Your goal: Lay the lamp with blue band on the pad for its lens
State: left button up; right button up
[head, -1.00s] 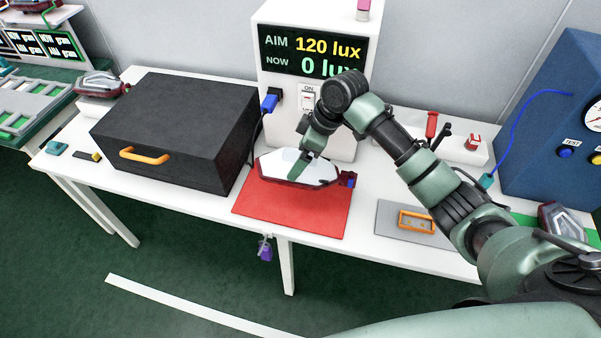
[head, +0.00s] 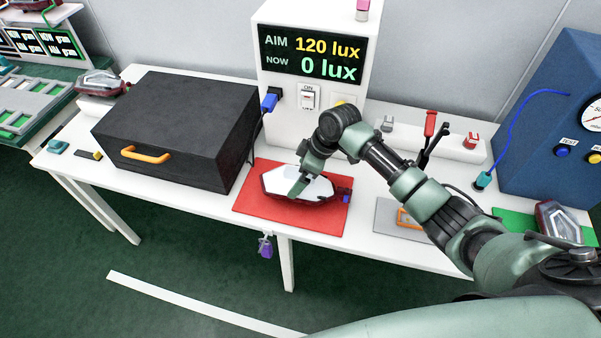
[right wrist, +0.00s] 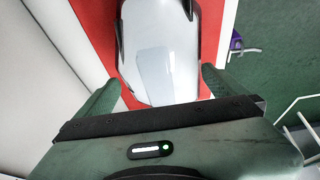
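The lamp with the blue band (head: 318,187) has a pale lens face up and a dark red rim; its blue end (head: 346,196) points right. It lies flat over the red pad (head: 262,212) on the white table and appears to rest on it. My right gripper (head: 298,186) reaches down onto the lamp from above. The lamp's underside is hidden. My left gripper is out of view.
A black box with an orange handle (head: 145,155) stands left of the pad. Behind is the white meter (head: 310,55), reading 0 lux.

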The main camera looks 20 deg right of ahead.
jog(key=b+v, duration=0.1)
jog(key=v, duration=1.1)
jog(key=shift+s+f, duration=0.1)
